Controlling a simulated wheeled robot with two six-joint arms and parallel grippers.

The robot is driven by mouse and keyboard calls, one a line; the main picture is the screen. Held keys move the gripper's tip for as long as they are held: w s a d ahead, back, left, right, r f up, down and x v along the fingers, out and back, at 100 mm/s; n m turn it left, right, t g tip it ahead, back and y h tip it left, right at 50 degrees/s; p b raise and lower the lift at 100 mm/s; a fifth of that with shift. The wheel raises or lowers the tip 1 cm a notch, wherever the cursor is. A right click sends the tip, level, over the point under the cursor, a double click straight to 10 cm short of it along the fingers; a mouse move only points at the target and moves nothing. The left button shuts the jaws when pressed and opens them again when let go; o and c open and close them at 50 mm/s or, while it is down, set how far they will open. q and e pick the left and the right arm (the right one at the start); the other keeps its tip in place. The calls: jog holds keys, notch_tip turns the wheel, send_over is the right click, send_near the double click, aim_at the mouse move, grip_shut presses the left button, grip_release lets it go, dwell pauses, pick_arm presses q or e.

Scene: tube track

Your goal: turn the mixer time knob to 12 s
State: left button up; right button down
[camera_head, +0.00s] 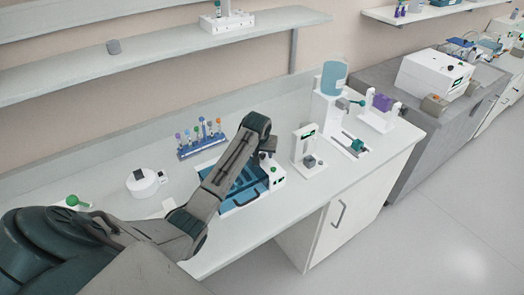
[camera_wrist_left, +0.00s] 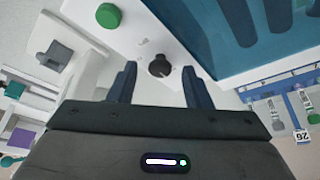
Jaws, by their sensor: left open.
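The mixer (camera_head: 277,182) is a white box with a blue tray on the bench in the head view. In the left wrist view its white front panel carries a round black knob (camera_wrist_left: 159,66) and a round green knob or button (camera_wrist_left: 108,15). Small marks beside the black knob are too small to read. My left gripper (camera_head: 266,158) is at the mixer's panel end. In the left wrist view its two dark blue fingers stand open, one on each side of the black knob in the picture. Whether they touch it cannot be told.
A rack of coloured tubes (camera_head: 202,139) stands behind the mixer. A small white device (camera_head: 307,152) is close on its right, and a dispenser with a blue bottle (camera_head: 334,78) stands further right. A round white device (camera_head: 146,183) is at the left. The front bench strip is clear.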

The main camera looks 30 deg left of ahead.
pick_arm(q)
jog(key=shift+c, duration=1.4)
jog(key=c, duration=0.7)
grip_shut()
pick_arm(e)
jog(key=shift+s+d, duration=0.15)
jog(key=shift+s, duration=0.75)
